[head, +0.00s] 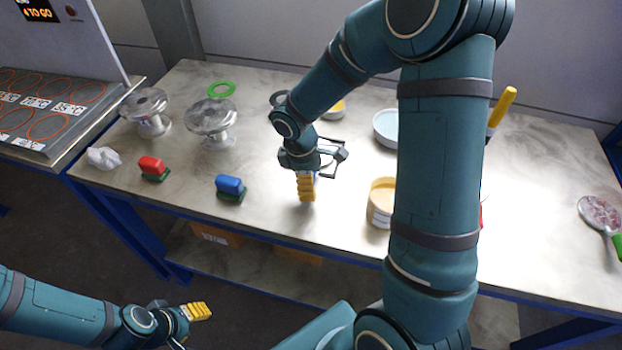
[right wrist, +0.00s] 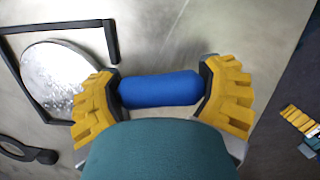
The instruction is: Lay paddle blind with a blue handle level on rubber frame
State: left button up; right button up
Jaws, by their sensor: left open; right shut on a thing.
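The blue handle (right wrist: 160,89) of the paddle blind lies across my right gripper (right wrist: 160,92), which is shut on it. A speckled grey metal disc (right wrist: 58,78), apparently the blind's plate, shows left of the handle; the yellow finger hides the joint between them. The black rubber frame (right wrist: 111,42) surrounds the disc in this view; whether they touch cannot be told. In the head view the frame (head: 341,166) is just right of my right gripper (head: 306,190), over the middle of the table. My left gripper (head: 195,312) is open and empty, low in front of the table.
Two flanged metal vessels (head: 211,118) (head: 146,106) stand at the table's left. Red (head: 152,167) and blue (head: 230,186) handled blocks are near the front edge. A cream tub (head: 381,203) stands right of the gripper. A green-handled paddle (head: 600,213) lies far right. My right arm hides part of the table.

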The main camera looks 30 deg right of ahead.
jog(key=o, duration=1.2)
jog(key=r, duration=0.4)
jog(key=w+a+r, duration=0.1)
jog(key=r, duration=0.7)
jog(key=shift+w+a, duration=0.15)
jog(key=shift+a, duration=0.2)
